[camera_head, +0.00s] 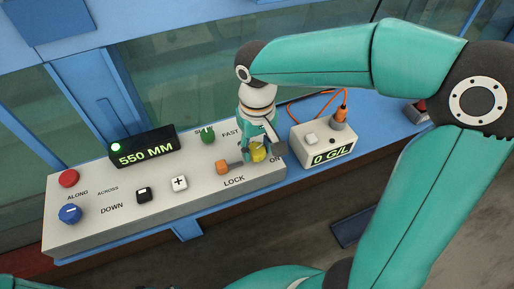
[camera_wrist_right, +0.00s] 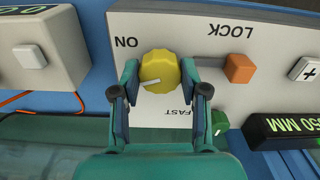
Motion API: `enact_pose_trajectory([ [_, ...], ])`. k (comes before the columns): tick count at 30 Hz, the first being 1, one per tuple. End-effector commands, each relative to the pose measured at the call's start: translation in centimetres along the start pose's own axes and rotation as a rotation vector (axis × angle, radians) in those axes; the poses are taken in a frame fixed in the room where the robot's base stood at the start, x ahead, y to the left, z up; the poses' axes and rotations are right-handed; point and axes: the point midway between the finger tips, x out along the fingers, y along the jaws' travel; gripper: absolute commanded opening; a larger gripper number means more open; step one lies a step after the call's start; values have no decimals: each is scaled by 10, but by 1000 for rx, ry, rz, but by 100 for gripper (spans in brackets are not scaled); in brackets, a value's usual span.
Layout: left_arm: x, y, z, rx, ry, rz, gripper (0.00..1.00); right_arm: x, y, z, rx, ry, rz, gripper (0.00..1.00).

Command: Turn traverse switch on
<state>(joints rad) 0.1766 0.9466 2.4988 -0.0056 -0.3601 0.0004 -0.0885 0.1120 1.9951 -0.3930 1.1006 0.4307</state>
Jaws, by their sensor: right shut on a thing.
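A yellow knob (camera_wrist_right: 158,70) with a white pointer line sits at the end of the sloped white control panel (camera_head: 120,228), by the label ON. In the right wrist view its line points left, and ON is printed to its upper left. My right gripper (camera_wrist_right: 160,78) has a finger on each side of the knob and is shut on it. In the head view the knob (camera_head: 259,154) is partly covered by my right gripper (camera_head: 257,157), which comes down from above. My left gripper is not in view.
An orange control (camera_head: 222,167) by LOCK and a green knob (camera_head: 207,137) are close by. A black display (camera_head: 143,146) reads 550 MM. A white box (camera_head: 323,145) with a cable stands right of the panel. Glass lies behind.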

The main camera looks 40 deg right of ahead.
Motion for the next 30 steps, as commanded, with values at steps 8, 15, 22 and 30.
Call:
enact_pose_trajectory([
  [8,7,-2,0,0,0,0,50,-1,-1,-2,214,8,-2,9],
  [15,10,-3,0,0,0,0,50,-2,-1,-2,322,7,-2,9],
  [22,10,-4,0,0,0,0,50,-2,-1,-2,362,7,-3,9],
  [30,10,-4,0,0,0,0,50,-2,-1,-2,366,8,-4,9],
])
